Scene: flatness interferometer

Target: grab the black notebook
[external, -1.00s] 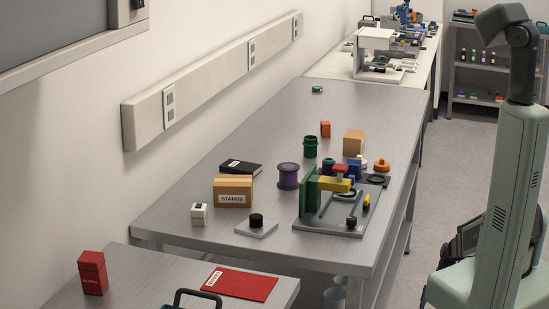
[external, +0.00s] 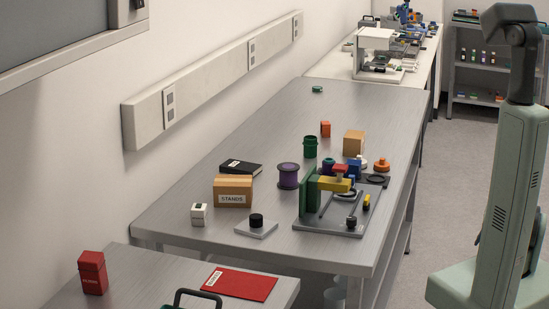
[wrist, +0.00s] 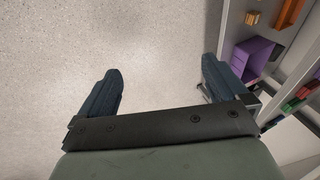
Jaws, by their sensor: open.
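The black notebook (external: 241,167) lies flat on the grey metal table (external: 270,120), toward its left side in the external view, with a white label on its cover. A cardboard box marked STANDS (external: 233,191) stands in front of it and hides part of its near edge. My gripper (wrist: 158,85) shows in the wrist view with its two dark fingers wide apart and nothing between them. It is over the pale floor (wrist: 160,40), away from the notebook. My gripper cannot be made out in the external view.
A purple spool (external: 288,176) stands right of the notebook. A green jar (external: 310,147) and the interferometer rig (external: 330,222) are farther right. A small white box (external: 199,214) is at the near left. A shelf with a purple bin (wrist: 250,58) shows right in the wrist view.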

